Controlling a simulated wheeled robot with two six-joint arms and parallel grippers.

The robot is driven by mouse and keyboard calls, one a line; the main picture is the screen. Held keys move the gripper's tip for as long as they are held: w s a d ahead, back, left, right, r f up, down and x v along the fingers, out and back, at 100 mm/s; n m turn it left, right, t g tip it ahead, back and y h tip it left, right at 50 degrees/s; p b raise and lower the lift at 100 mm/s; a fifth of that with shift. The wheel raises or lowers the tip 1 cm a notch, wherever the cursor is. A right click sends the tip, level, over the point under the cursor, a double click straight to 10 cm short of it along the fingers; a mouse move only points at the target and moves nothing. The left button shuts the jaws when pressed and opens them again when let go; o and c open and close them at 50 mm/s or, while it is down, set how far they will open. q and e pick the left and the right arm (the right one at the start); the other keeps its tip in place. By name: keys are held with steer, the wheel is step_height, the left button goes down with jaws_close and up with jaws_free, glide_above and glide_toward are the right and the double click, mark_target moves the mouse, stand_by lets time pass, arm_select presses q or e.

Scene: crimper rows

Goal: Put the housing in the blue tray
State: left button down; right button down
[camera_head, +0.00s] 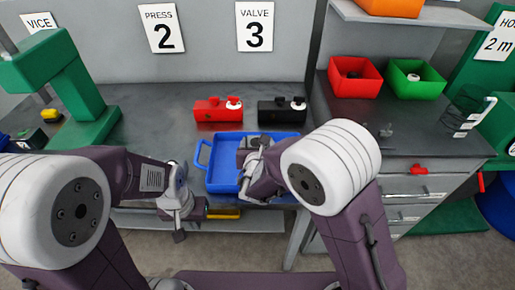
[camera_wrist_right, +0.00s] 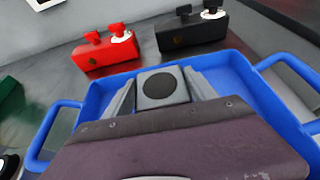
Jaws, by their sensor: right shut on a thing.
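The housing (camera_wrist_right: 160,88) is a grey block with a dark round bore. In the right wrist view it sits between the two fingers of my right gripper (camera_wrist_right: 160,95), which is shut on it. The blue tray (camera_wrist_right: 100,97) lies around and beneath it in that view. In the head view the tray (camera_head: 221,185) is on the bench, and my right gripper (camera_head: 256,143) is over its right part. Whether the housing touches the tray floor I cannot tell. My left gripper (camera_head: 180,234) hangs by the bench's front edge, left of the tray; its fingers are unclear.
A red valve block (camera_head: 218,110) and a black valve block (camera_head: 282,110) stand behind the tray. A red bin (camera_head: 355,84) and a green bin (camera_head: 415,84) are at the right. A green press (camera_head: 75,90) stands at the left. The bench left of the tray is mostly clear.

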step_height(320, 180, down, 2)
steer(key=shift+w+a+f, duration=0.1)
steer(key=shift+w, duration=0.05)
steer(key=shift+c, duration=1.4)
jaws_free()
steer(key=shift+f, duration=0.15)
